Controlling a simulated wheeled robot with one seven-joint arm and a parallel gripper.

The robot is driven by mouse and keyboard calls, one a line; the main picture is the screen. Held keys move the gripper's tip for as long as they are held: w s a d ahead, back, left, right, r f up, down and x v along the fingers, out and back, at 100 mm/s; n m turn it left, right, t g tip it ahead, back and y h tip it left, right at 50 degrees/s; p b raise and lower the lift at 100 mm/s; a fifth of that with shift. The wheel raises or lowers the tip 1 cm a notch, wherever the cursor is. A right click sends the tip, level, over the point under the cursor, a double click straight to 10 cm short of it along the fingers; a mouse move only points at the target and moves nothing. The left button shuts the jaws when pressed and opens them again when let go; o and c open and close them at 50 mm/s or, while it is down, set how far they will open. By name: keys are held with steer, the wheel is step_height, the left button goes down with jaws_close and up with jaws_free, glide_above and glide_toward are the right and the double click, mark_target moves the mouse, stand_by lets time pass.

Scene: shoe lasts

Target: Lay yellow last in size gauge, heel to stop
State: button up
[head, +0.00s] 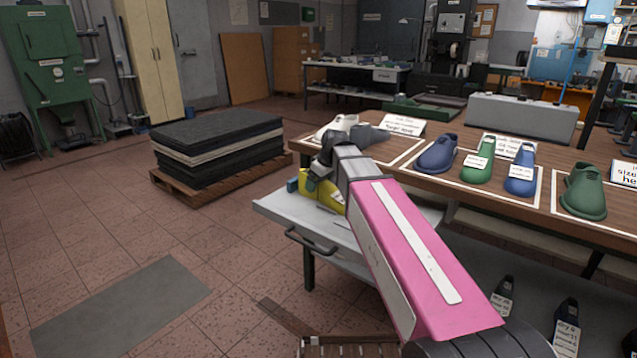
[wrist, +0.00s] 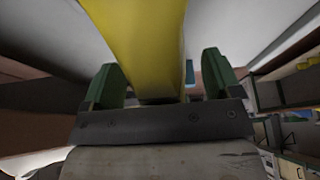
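The yellow last (head: 322,192) is on the light grey top of a low cart (head: 290,210), partly hidden behind my arm. A white label shows on its side. My gripper (head: 318,172) is over it in the head view, its fingers hard to make out there. In the wrist view the yellow last (wrist: 140,40) runs between my green fingers (wrist: 160,80). Gaps show on both sides, so the gripper looks open around it. A small blue block (head: 292,185) is by the last's left end. I cannot clearly identify the size gauge or its stop.
A wooden bench (head: 450,185) stands behind, with a blue last (head: 437,153), a green last (head: 477,167), another blue last (head: 521,179) and a dark green last (head: 583,192) in white-outlined areas. A pallet of dark sheets (head: 215,145) stands left. Floor at left is mostly free.

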steer(key=v, duration=1)
steer(key=shift+d+r, duration=0.15)
steer(key=shift+r, duration=0.2)
steer(key=shift+s, duration=0.1)
